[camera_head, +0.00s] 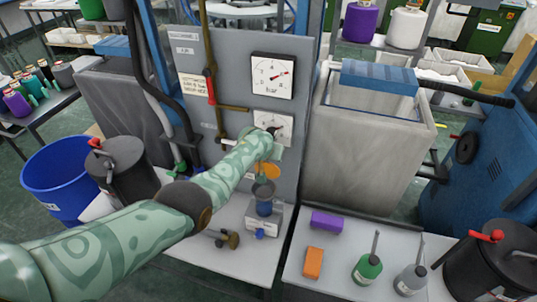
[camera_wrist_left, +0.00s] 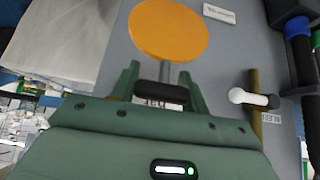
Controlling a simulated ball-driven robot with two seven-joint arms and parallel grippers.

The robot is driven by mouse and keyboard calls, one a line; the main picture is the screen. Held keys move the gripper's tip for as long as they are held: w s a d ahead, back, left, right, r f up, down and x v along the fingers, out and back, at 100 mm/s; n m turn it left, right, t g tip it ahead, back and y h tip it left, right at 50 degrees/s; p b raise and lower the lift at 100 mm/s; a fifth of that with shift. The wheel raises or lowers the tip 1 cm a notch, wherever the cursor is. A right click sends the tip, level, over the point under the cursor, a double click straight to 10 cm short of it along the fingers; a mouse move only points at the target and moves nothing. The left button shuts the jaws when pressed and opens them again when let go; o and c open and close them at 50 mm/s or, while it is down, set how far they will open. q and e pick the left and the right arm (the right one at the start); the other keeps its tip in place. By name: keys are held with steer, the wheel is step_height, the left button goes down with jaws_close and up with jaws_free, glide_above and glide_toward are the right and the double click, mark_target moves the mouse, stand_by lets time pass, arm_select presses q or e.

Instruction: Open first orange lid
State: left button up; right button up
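A round orange lid (camera_head: 268,170) shows just below my left gripper (camera_head: 272,145) on the grey panel. In the left wrist view the orange lid (camera_wrist_left: 168,30) is a flat disc beyond the fingertips. My left gripper (camera_wrist_left: 158,80) has its two green fingers spread apart. A dark rounded bar (camera_wrist_left: 162,93) with a thin metal stem shows between the fingers; I cannot tell whether they touch it. The lid lies outside the fingers. My right gripper is not in view.
The grey panel carries two white gauges (camera_head: 272,76), pipes and a red-handled valve (camera_head: 210,88). A dark funnel-like cup (camera_head: 264,190) stands below the lid.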

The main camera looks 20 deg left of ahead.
arm_select(q)
steer(key=o, duration=1.4)
steer(key=shift+s+d+f, duration=0.1)
steer(key=shift+s+f, duration=0.15)
steer(key=shift+f, duration=0.2)
steer(key=shift+c, duration=0.2)
steer(key=shift+o, duration=0.2)
steer(key=shift+w, duration=0.25)
steer(key=p+v, duration=0.5)
steer(key=p, duration=0.1)
steer(key=shift+w+r, duration=0.15)
steer(key=shift+r, duration=0.5)
steer(key=p+v, duration=0.4)
steer(key=v, duration=0.6)
steer(key=shift+s+p, duration=0.35)
steer(key=shift+s, duration=0.15)
